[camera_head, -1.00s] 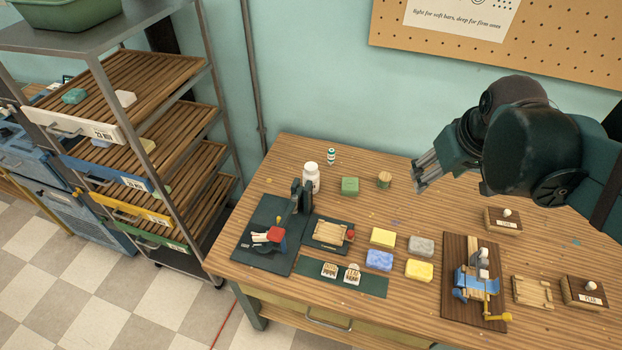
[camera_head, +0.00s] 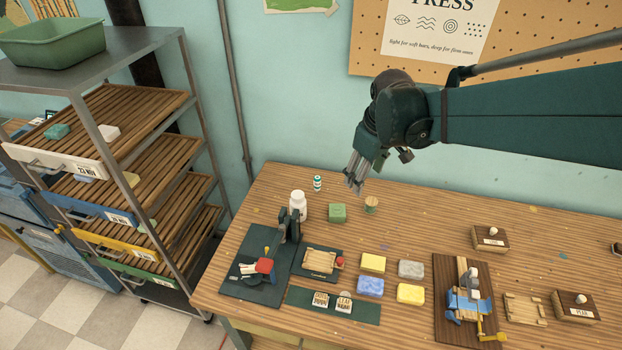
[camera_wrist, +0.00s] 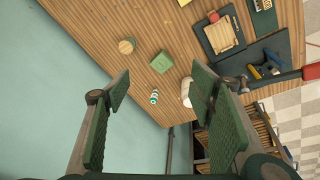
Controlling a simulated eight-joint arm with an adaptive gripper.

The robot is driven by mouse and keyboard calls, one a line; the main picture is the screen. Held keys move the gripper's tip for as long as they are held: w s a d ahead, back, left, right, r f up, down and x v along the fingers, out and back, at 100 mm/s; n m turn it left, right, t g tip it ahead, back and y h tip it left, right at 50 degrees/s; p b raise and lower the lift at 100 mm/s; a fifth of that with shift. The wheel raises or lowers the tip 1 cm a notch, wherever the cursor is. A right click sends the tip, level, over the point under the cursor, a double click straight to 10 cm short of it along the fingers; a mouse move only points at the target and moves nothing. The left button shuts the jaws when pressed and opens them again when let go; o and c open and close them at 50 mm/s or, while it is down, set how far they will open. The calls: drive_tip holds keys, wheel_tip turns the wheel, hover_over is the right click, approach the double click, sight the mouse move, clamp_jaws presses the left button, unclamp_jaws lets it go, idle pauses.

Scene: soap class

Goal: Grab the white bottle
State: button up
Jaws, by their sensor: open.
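The white bottle (camera_head: 298,205) stands upright near the back left of the wooden table, just behind a dark press. In the wrist view the white bottle (camera_wrist: 186,92) shows beside the right finger, which partly hides it. My gripper (camera_head: 355,184) is open and empty. It hangs in the air above the back of the table, to the right of the bottle and apart from it. In the wrist view the two green-padded fingers of my gripper (camera_wrist: 160,85) are spread wide.
A small teal-and-white vial (camera_head: 317,183) stands right behind the bottle. A green block (camera_head: 337,212) and a round wooden piece (camera_head: 371,204) are to its right. The dark press (camera_head: 290,225) stands close in front. A shelf rack (camera_head: 130,104) is at the left, and the wall is behind.

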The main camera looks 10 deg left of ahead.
sight(298, 194)
drive_tip(key=w+a+f+n+g, duration=0.1)
drive_tip(key=w+a+f+n, duration=0.1)
drive_tip(key=a+f, duration=0.4)
drive_tip(key=w+a+f+n, duration=0.2)
drive_tip(key=a+f, duration=0.4)
drive_tip(key=a, duration=0.3)
drive_tip(key=w+a+f+n+g+h, duration=0.1)
drive_tip(key=w+a+f+n, duration=0.1)
drive_tip(key=a+f, duration=0.4)
drive_tip(key=shift+w+a+f+n+g, duration=0.2)
drive_tip(key=shift+a+n+g, duration=0.15)
drive_tip(key=shift+a, duration=0.3)
drive_tip(key=shift+s, duration=0.1)
drive_tip(key=shift+f, duration=0.1)
drive_tip(key=shift+f, duration=1.2)
drive_tip(key=shift+f, duration=0.1)
drive_tip(key=shift+f, duration=2.5)
drive_tip(key=shift+c, duration=0.4)
